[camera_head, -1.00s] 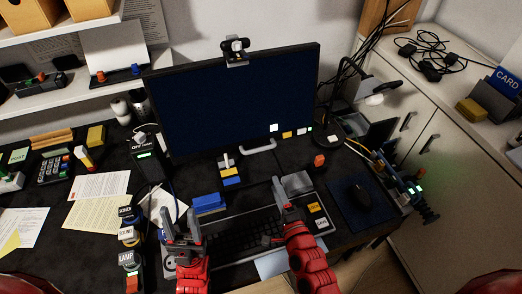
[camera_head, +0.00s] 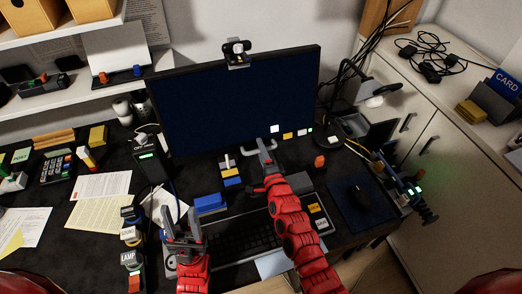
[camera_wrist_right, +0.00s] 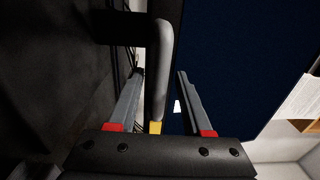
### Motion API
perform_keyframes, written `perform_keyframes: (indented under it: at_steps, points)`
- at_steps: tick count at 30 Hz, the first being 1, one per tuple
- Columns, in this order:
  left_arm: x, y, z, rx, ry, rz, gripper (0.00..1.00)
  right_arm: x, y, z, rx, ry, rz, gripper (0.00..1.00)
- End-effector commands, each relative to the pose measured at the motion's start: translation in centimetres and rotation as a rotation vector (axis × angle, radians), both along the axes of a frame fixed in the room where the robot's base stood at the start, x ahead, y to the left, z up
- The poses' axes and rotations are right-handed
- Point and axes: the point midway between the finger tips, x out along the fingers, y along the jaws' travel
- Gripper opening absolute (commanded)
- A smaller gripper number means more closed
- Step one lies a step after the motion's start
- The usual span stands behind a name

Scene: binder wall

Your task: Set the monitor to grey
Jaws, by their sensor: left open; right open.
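The monitor (camera_head: 225,105) stands at the back of the desk with a dark navy screen. A white square (camera_head: 275,129) shows near its lower right, beside a yellow patch (camera_head: 288,135) and small pale ones. A grey bar handle (camera_head: 250,149) juts out below the screen. My right gripper (camera_head: 266,152) is open at this handle. In the right wrist view the handle (camera_wrist_right: 160,65) runs between the spread fingers (camera_wrist_right: 161,85), which are not closed on it; the screen (camera_wrist_right: 245,60) is behind. My left gripper (camera_head: 184,222) is open and empty above the desk, left of the keyboard.
The keyboard (camera_head: 245,237) lies under my right arm. Blue blocks (camera_head: 209,203) and a small yellow-and-blue stack (camera_head: 231,175) stand in front of the monitor.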

Motion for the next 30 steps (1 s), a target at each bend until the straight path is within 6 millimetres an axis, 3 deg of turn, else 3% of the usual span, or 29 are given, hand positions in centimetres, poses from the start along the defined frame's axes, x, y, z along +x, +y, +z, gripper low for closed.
perform_keyframes:
  at_steps: [7, 15, 30]
  points:
    - [0.0, 0.0, 0.0, 0.0, 0.0, 0.0, 0.5, 0.04, 0.01, -0.02, 0.0, 0.0, 0.0, 0.5]
    - [0.0, 0.0, 0.0, 0.0, 0.0, 0.0, 0.5, 0.03, 0.0, -0.02, 0.0, 0.0, 0.0, 0.01]
    - [0.0, 0.0, -0.01, 0.0, 0.0, 0.0, 0.5, 0.01, -0.01, -0.05, 0.0, 0.001, 0.0, 0.0]
